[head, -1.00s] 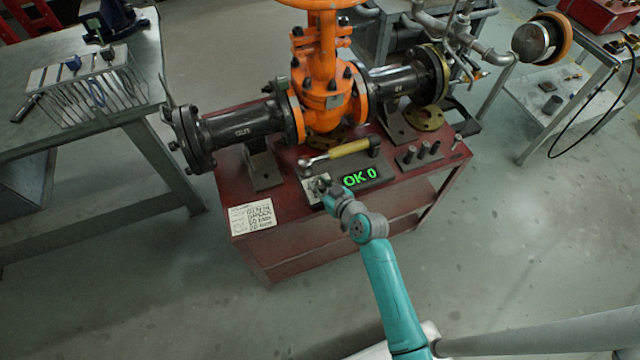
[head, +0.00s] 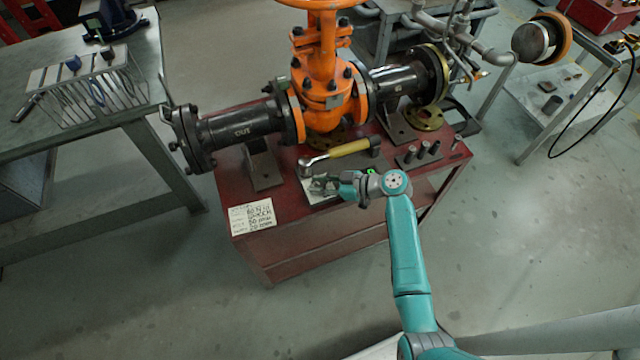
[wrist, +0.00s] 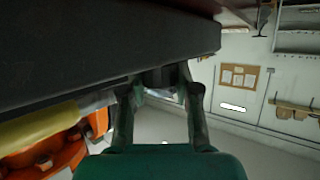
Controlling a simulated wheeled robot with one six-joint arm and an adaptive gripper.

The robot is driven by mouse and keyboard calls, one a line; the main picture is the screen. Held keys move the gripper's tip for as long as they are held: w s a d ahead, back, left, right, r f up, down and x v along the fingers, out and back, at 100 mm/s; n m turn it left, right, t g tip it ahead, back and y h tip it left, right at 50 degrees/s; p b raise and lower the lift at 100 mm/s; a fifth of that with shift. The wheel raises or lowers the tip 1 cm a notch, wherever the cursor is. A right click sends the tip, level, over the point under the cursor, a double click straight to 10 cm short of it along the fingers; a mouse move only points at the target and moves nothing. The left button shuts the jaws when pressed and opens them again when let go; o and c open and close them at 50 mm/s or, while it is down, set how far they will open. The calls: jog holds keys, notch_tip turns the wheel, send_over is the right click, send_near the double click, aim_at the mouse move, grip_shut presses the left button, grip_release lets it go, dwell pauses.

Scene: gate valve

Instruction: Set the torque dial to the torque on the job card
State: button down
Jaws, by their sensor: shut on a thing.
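The job card (head: 252,217) lies on the front left corner of the red cart; its handwritten lines are too small to read surely. The torque unit (head: 310,190) is a dark plate with a pale panel at its left, where the dial sits. My gripper (head: 328,184) is at that panel, shut on the dial, which it mostly hides. My wrist covers the display; only a bit of green (head: 371,172) shows. In the wrist view my gripper's fingers (wrist: 160,85) close on a small part beside a large dark slab.
A wrench with a yellow handle (head: 350,149) lies just behind the unit. Several dark sockets (head: 422,151) stand to the right. The orange gate valve (head: 327,100) and its black pipes rise behind. A workbench (head: 60,120) stands at the left.

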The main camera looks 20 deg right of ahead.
jog(key=shift+n+g+y, duration=0.3)
jog(key=shift+n+g, duration=0.4)
jog(key=shift+f+g, duration=0.1)
jog(key=shift+g, duration=0.2)
jog(key=c, duration=0.8)
grip_release()
jog(key=v, duration=1.2)
jog(key=shift+s+d+f, duration=0.1)
jog(key=shift+f, duration=0.05)
